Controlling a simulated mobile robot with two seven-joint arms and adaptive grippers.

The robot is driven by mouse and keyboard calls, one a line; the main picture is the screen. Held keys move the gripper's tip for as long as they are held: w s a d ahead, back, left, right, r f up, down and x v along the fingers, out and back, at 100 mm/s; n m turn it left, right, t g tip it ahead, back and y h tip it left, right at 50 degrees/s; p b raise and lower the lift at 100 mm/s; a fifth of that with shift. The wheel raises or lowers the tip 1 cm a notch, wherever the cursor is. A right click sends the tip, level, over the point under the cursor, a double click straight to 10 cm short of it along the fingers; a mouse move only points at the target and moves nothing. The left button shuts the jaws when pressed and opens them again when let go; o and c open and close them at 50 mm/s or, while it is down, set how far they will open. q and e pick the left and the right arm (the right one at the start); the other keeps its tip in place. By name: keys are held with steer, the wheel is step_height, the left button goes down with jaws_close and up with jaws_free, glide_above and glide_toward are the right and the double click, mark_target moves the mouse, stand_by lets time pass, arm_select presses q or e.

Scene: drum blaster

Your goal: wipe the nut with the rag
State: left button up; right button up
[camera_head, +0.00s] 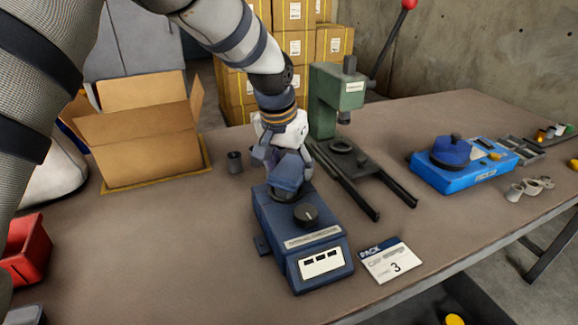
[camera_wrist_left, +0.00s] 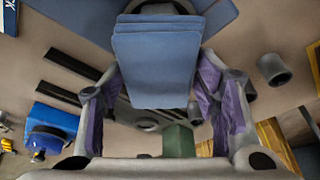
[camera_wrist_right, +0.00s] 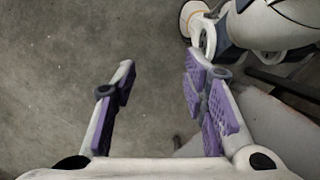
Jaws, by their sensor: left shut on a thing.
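A folded blue cloth, the rag (camera_head: 287,180), is held by my left gripper (camera_head: 283,158) just over the rear top of a dark blue machine (camera_head: 318,240). In the left wrist view the rag (camera_wrist_left: 155,65) fills the space between the fingers of my left gripper (camera_wrist_left: 165,105). I cannot make out the nut for certain; the rag and gripper cover part of the machine's top. My right gripper (camera_wrist_right: 155,90) is open and empty, its fingers well apart above grey floor; it is not in the head view.
A small dark grey cylinder (camera_head: 235,161) stands left of the gripper. A green press (camera_head: 335,100) stands behind it. A card (camera_head: 393,260) lies right of the machine. A cardboard box (camera_head: 140,135), a red bin (camera_head: 25,250) and a blue device (camera_head: 460,165) share the table (camera_head: 160,255).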

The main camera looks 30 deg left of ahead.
arm_select(q)
step_height(320, 180, up, 6)
steer(key=shift+r+p, duration=0.1)
steer(key=shift+p, duration=0.45)
arm_select(e)
steer(key=shift+w+r+t, duration=0.4)
steer(key=shift+w+r, duration=0.35)
steer(key=shift+w, duration=0.05)
steer(key=shift+s, duration=0.1)
